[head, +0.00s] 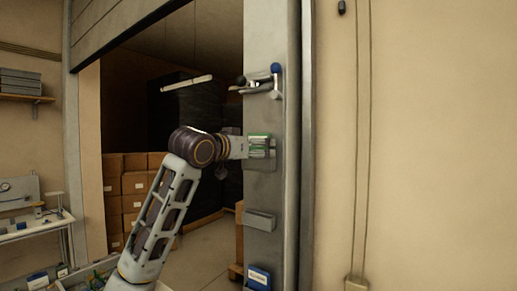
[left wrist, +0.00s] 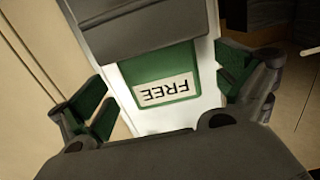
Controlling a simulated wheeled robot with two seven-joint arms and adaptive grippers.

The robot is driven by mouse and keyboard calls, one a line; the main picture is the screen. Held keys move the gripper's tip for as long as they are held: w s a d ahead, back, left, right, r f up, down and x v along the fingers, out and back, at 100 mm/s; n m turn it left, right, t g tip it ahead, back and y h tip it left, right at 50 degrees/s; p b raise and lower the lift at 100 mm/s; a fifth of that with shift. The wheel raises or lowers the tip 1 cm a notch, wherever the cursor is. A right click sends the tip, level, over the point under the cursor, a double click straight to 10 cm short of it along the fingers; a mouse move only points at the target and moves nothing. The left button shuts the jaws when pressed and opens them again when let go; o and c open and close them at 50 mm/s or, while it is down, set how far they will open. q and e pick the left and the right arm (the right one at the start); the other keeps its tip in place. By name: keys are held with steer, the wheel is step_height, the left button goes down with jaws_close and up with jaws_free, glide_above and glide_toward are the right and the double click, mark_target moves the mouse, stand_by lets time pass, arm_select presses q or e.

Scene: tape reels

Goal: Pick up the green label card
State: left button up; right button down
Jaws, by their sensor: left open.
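The green label card (left wrist: 158,72) bears a white panel reading "FREE", upside down in the left wrist view. It sits against a pale post, its edge by the grey holder (left wrist: 140,30) hidden. My left gripper (left wrist: 165,92) is open, with one green-padded finger on each side of the card and apart from it. In the head view my left gripper (head: 262,146) is at the grey post (head: 262,190), in front of the card's place. I cannot tell card from finger pads there. My right gripper is not in view.
Below on the post are a grey holder (head: 260,220) and a blue label card (head: 258,278). Above is a lever with a blue knob (head: 275,68). Cardboard boxes (head: 130,190) are stacked beyond the doorway. A workbench (head: 35,230) stands at left.

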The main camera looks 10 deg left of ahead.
arm_select(q)
steer(key=shift+w+d, duration=0.25)
steer(key=shift+w, duration=0.3)
steer(key=c, duration=1.1)
